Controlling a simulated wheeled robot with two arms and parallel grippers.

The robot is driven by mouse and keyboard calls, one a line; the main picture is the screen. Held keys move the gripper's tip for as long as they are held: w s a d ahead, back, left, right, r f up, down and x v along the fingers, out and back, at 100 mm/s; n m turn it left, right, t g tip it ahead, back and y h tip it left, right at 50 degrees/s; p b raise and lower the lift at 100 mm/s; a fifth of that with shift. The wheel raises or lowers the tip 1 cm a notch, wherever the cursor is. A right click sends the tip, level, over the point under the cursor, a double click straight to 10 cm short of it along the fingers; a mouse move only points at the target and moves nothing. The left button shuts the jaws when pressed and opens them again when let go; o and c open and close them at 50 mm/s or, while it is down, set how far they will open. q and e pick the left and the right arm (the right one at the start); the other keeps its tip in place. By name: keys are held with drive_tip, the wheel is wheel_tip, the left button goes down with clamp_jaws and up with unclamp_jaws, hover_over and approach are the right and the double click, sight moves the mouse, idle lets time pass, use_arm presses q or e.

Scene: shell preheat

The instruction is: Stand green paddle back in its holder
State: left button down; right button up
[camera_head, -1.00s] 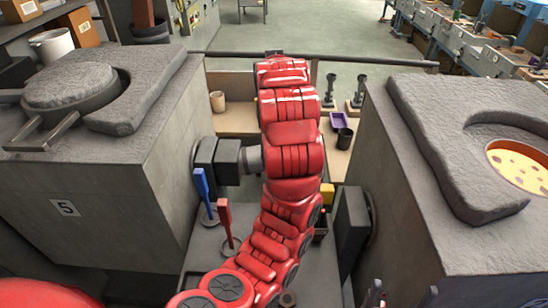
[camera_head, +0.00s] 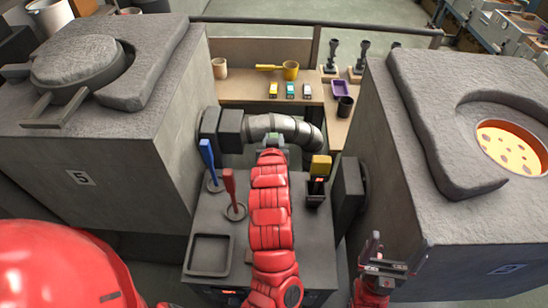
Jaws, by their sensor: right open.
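I cannot make out a green paddle for sure. A small grey-green piece (camera_head: 275,139) shows at the far end of my left arm, under the grey pipe; I cannot tell whether it is a paddle or part of my gripper. The left gripper's fingers are hidden. A blue paddle (camera_head: 207,156) and a red paddle (camera_head: 229,184) stand upright in round holders on the grey stand (camera_head: 315,250). A yellow-topped paddle (camera_head: 320,166) stands in a dark box holder. My left arm hides the stand's middle. My right gripper (camera_head: 396,256) is open and empty at the lower right.
A square dark tray (camera_head: 187,256) lies at the stand's front left. Grey furnace blocks stand left (camera_head: 110,180) and right (camera_head: 430,210), the right one with a glowing opening (camera_head: 513,148). A bent pipe (camera_head: 285,124) crosses behind. A bench behind holds cups and small blocks.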

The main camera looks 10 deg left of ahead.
use_arm(q)
wheel_tip(320, 180, down, 9)
drive_tip(key=p, duration=0.2)
drive_tip(key=shift+r, duration=0.15)
drive_tip(key=shift+f, duration=0.2)
drive_tip(key=c, duration=0.6)
unclamp_jaws()
drive_tip(key=shift+o, duration=0.2)
drive_tip(key=shift+r, duration=0.1)
